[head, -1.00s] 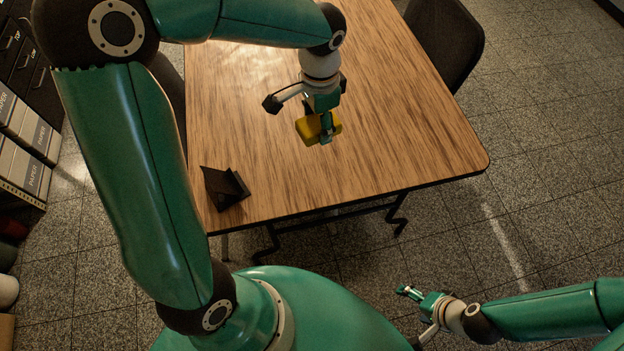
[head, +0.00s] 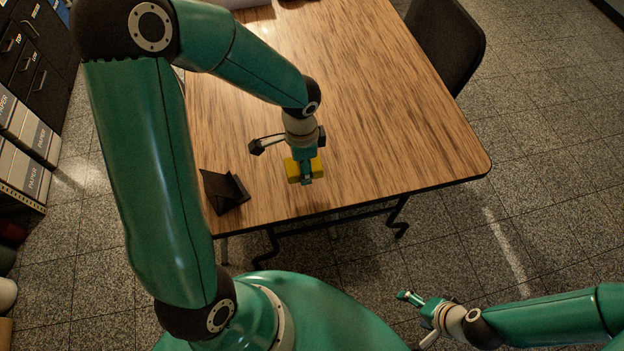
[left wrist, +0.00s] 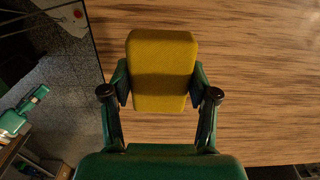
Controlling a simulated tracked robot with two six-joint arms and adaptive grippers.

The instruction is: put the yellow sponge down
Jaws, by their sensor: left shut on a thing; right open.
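The yellow sponge (head: 291,170) is in my left gripper (head: 305,180), over the near part of the wooden table (head: 400,130). In the left wrist view the sponge (left wrist: 162,70) sits between the two fingers of my left gripper (left wrist: 161,88), which press on its sides. I cannot tell whether the sponge touches the table top. My right gripper (head: 412,298) is open and empty, low at the bottom right, beyond the table's front edge and over the floor.
A dark, wedge-shaped stand (head: 225,192) is on the table's near left corner, left of the sponge. A black chair (head: 447,40) is at the table's right side. The table top right of the sponge is clear. Drawers and paper boxes (head: 25,130) stand at the far left.

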